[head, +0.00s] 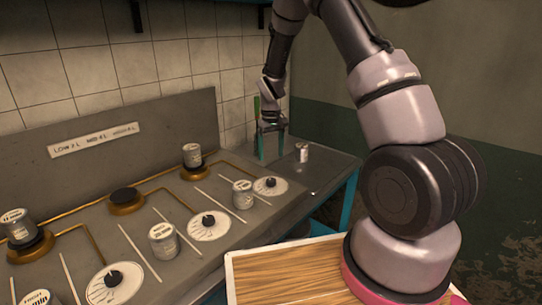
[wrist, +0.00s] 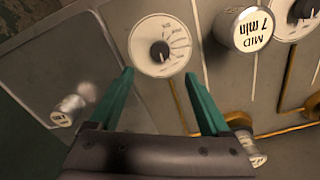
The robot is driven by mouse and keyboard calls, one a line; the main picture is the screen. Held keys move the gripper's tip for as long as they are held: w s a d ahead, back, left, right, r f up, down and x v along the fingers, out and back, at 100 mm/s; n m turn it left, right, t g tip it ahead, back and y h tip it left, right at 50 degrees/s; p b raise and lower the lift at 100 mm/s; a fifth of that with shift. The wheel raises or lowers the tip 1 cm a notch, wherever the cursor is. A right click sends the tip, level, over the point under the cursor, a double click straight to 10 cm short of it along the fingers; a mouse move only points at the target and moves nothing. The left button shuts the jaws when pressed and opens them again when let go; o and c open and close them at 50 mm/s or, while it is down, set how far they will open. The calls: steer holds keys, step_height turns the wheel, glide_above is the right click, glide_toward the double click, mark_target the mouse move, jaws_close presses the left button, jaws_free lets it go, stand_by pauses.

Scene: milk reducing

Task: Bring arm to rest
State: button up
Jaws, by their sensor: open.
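My gripper (head: 270,145) is at the end of my stretched arm, over the far right end of the grey counter (head: 262,222). Its green fingers are spread apart with nothing between them. In the wrist view my gripper (wrist: 160,95) shows both fingers apart, with a white dial with a black knob (wrist: 163,45) beyond them. The same dial (head: 271,186) is on the counter in the head view. A small can (head: 302,152) stands on the counter right of my gripper, apart from it. It shows in the wrist view at the left (wrist: 68,110).
Several cans stand on the counter, one by the rightmost dial (head: 243,194) and one on a burner (head: 192,155). Brass pipes and thin white strips run between them. A tiled wall (head: 60,75) is behind. A wooden board (head: 290,275) lies near my base.

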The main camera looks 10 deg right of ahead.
steer(key=s+d+r+m+t, duration=0.1)
steer(key=s+r, duration=0.2)
steer(key=r, duration=0.5)
steer(key=s+d+r+m+t+y, duration=0.1)
steer(key=s+r, duration=0.2)
steer(key=r, duration=0.4)
steer(key=s+d+r+m+t, duration=0.1)
steer(key=s+d+r, duration=0.15)
steer(key=r, duration=0.55)
steer(key=s+r+m+t, duration=0.1)
steer(key=s+r, duration=0.2)
steer(key=s, duration=0.4)
steer(key=s+d+r+m+t, duration=0.1)
steer(key=s+r, duration=0.3)
steer(key=s, duration=0.3)
steer(key=s+r+m+t+y, duration=0.1)
steer(key=s+r+t, duration=0.1)
steer(key=s+r, duration=0.2)
steer(key=s, duration=0.3)
steer(key=shift+s+d+r+m, duration=0.25)
steer(key=shift+d+m, duration=0.05)
steer(key=shift+m, duration=0.1)
